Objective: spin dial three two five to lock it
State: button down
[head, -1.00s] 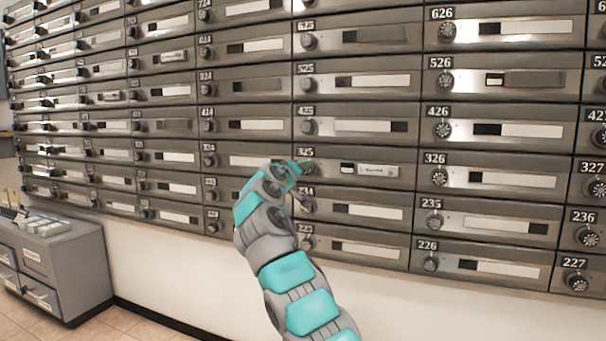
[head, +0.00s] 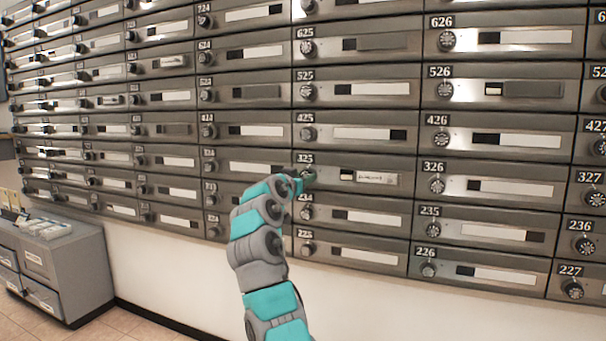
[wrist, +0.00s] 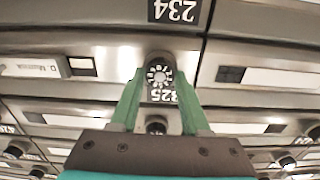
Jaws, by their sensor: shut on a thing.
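Mailbox 325 is in the lower middle of the head view, with a grey door, a dark window and a white name label (head: 377,178). Its number plate (head: 305,158) shows above my gripper (head: 304,182). The round dial of 325 (wrist: 158,74) shows in the wrist view, which sees the wall upside down, with pale marks on its face. My gripper's two green fingers (wrist: 158,92) stand on either side of this dial and are shut on it. In the head view my gripper mostly hides the dial. The exact number it points to is too small to read.
Rows of similar mailboxes with dials surround it, such as 425 (head: 308,134) above, 326 (head: 437,185) to the right and 234 (head: 305,212) below. A grey cabinet (head: 65,265) stands at the lower left. The white wall below the boxes is clear.

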jog(key=shift+m, duration=0.6)
jog(key=shift+c, duration=1.9)
grip_release()
jog(key=b+v, duration=0.3)
jog(key=v, duration=0.4)
jog(key=shift+s+a, duration=0.15)
jog(key=shift+s, duration=0.2)
